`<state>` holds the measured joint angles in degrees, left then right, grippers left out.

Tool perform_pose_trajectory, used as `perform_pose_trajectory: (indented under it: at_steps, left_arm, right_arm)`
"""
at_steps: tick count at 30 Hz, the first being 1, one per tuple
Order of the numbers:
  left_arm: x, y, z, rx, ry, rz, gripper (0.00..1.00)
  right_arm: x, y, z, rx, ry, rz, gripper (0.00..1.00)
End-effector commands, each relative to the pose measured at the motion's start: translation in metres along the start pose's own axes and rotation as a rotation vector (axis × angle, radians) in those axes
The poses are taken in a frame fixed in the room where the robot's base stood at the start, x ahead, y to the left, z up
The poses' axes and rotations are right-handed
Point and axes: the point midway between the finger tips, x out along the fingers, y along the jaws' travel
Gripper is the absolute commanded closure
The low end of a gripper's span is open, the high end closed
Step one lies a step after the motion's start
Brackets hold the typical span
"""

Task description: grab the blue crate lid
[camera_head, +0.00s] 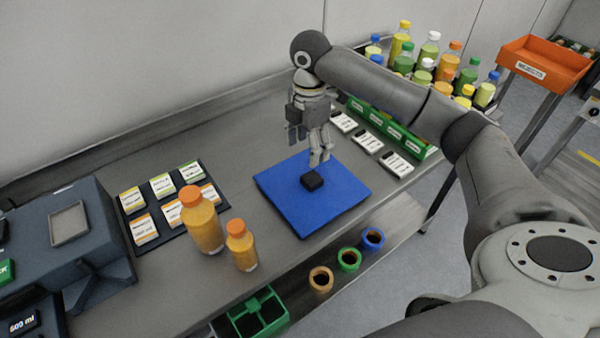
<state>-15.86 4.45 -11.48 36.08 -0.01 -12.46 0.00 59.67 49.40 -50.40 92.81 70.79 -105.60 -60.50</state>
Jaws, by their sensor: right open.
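The blue crate lid (345,188) lies flat on the grey metal table, close to its front edge. A small black block-like handle (312,180) stands at its middle. My right gripper (320,160) points down just above the black handle, with its fingertips over the far part of the lid. It is open and nothing shows between its fingers. Whether the fingertips touch the handle I cannot tell. My left gripper is not in view.
Two orange-capped bottles (202,222) stand left of the lid, beside a tray of labelled cards (161,186). White labelled cards (368,142) and a green crate (405,138) lie to the right. Coloured rings (349,259) and a green divided crate (258,315) sit below the front edge.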

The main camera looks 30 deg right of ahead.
Motion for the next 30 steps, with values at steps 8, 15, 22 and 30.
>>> perform_pose_trajectory:
  at_steps: [8,15,22,30]
  left_arm:
    - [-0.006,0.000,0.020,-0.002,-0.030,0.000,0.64]
    - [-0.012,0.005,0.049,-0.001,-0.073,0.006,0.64]
    - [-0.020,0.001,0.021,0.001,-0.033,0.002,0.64]
    - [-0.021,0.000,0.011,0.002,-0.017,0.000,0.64]
  right_arm:
    - [0.037,-0.001,0.003,-0.001,0.001,-0.007,0.34]
    - [0.057,-0.001,0.004,0.000,0.000,-0.005,0.34]
    - [0.089,-0.003,0.009,0.000,-0.001,-0.006,0.34]
    - [0.105,-0.002,0.009,-0.001,0.000,-0.001,0.34]
